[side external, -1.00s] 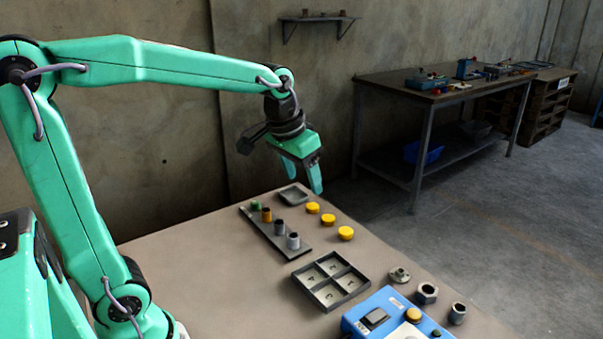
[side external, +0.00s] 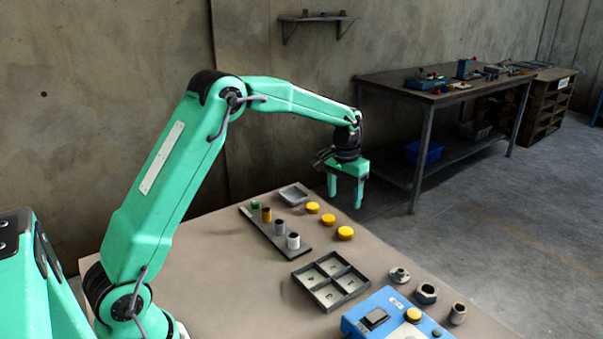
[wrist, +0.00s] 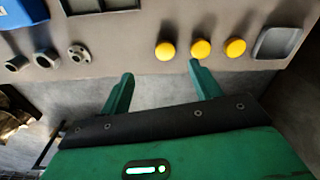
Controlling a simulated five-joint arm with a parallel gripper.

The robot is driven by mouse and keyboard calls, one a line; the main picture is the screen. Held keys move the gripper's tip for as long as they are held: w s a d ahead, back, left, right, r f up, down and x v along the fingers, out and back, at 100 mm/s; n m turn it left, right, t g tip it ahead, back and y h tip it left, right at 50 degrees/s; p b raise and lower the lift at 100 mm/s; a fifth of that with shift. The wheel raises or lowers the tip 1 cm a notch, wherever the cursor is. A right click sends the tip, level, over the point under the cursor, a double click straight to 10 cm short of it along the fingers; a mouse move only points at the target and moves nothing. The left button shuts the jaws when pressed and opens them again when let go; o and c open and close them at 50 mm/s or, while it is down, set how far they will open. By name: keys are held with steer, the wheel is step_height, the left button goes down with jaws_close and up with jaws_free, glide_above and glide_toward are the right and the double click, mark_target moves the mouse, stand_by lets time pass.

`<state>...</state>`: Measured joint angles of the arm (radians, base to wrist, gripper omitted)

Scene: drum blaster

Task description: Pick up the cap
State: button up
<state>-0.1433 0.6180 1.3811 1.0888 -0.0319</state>
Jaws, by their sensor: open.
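Three round yellow caps stand in a row along the far right edge of the table in the side view: the farthest cap (side external: 312,207), the middle cap (side external: 328,219) and the nearest cap (side external: 345,233). They also show in the wrist view as the left cap (wrist: 165,51), middle cap (wrist: 200,48) and right cap (wrist: 235,47). My gripper (side external: 345,198) is open and empty, fingers pointing down, above and beyond the caps near the table edge. In the wrist view its fingers (wrist: 160,70) appear over the floor beside the edge, the right fingertip just below the middle cap.
A dark rack (side external: 273,234) with several small cylinders stands left of the caps. A grey tray (side external: 293,195) lies behind them. A four-compartment tray (side external: 303,291), a blue box (side external: 360,318), a flanged part (side external: 399,275) and nuts (side external: 427,293) are nearer. The left tabletop is clear.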

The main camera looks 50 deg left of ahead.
glide_above(346, 231)
steer(key=shift+g, duration=0.3)
steer(key=f, duration=0.5)
steer(key=shift+s+a, duration=0.1)
steer(key=shift+a, duration=0.15)
steer(key=shift+f, duration=1.35)
steer(key=shift+f, duration=0.1)
steer(key=shift+d+f, duration=0.15)
steer(key=shift+f, duration=2.4)
steer(key=c, duration=1.1)
